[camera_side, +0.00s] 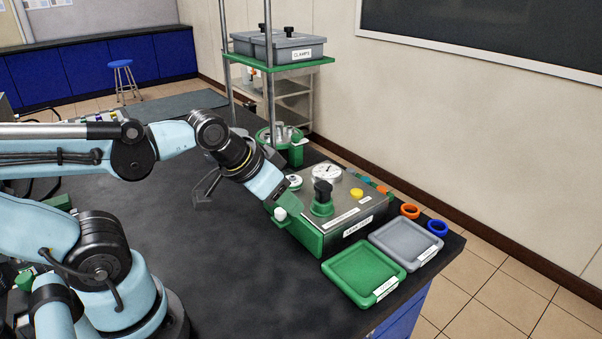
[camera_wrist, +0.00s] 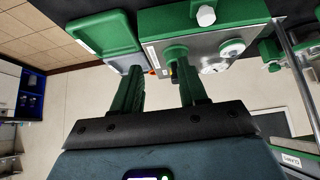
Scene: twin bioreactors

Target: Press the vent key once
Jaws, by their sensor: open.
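A grey control box (camera_side: 338,212) with a green front and side panel stands on the dark bench. On its top are a round white gauge (camera_side: 327,173), a black knob on a green collar (camera_side: 323,197) and a round yellow button (camera_side: 356,195). A white knob (camera_side: 280,214) sits at its near left corner. I cannot read which control is marked as the vent key. My gripper (camera_side: 289,198) is over the left end of the box, pointing down and right. In the wrist view its two green fingers (camera_wrist: 157,62) are apart with nothing between them, and the box (camera_wrist: 205,25) lies beyond them.
A green tray (camera_side: 365,272) and a grey tray (camera_side: 405,244) lie right of the box. An orange ring (camera_side: 410,211) and a blue ring (camera_side: 437,227) lie near the bench edge. A rack with grey bins (camera_side: 290,48) stands behind. The bench left of the box is mostly clear.

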